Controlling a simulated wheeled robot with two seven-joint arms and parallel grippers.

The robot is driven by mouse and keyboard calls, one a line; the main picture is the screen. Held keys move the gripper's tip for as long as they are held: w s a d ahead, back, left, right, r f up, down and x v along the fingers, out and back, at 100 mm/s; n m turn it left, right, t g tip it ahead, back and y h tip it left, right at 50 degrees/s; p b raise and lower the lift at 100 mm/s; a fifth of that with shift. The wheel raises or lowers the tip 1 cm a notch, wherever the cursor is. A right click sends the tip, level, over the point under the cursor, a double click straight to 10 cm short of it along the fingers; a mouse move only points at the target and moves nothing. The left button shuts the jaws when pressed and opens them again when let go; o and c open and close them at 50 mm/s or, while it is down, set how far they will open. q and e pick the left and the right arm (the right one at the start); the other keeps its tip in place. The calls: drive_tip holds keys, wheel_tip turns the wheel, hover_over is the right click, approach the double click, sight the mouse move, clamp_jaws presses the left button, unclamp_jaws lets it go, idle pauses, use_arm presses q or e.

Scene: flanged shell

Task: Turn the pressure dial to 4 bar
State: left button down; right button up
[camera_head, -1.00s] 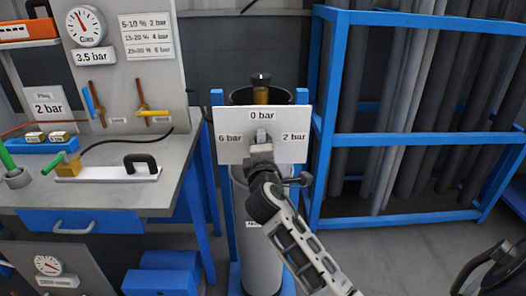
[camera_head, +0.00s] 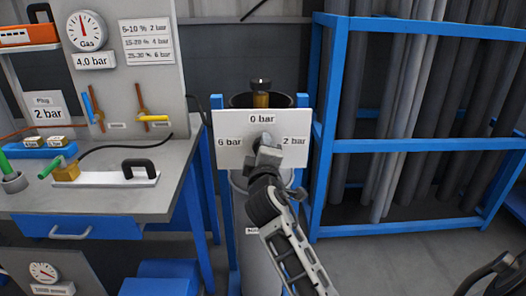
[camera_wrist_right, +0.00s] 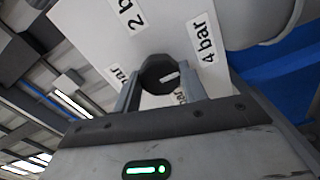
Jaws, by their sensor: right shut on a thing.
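The pressure dial is a dark faceted knob (camera_wrist_right: 158,73) on a white plate (camera_head: 226,158) on the grey cylinder. In the wrist view its white mark points right, to the side of the 4 bar label (camera_wrist_right: 206,40). In the head view the plate shows 0 bar, 2 bar and 6 bar; my right gripper (camera_head: 265,146) covers its lower middle. My right gripper's two fingers (camera_wrist_right: 160,88) are shut on the knob, one at each side. The gauge display (camera_head: 93,61) reads 4,0 bar, and the gauge needle (camera_head: 84,29) points about straight up. My left gripper is out of view.
A workbench (camera_head: 100,195) with a black-handled white plate (camera_head: 105,179) stands to the left. A blue rack (camera_head: 415,146) of grey pipes stands to the right. The floor between cylinder and rack is partly open.

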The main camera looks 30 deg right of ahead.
drive_tip(key=o, duration=1)
drive_tip(key=shift+s, duration=0.1)
drive_tip(key=v, duration=0.7)
drive_tip(key=shift+s+a+b, duration=0.1)
drive_tip(key=shift+s+b, duration=0.05)
drive_tip(key=shift+b, duration=0.2)
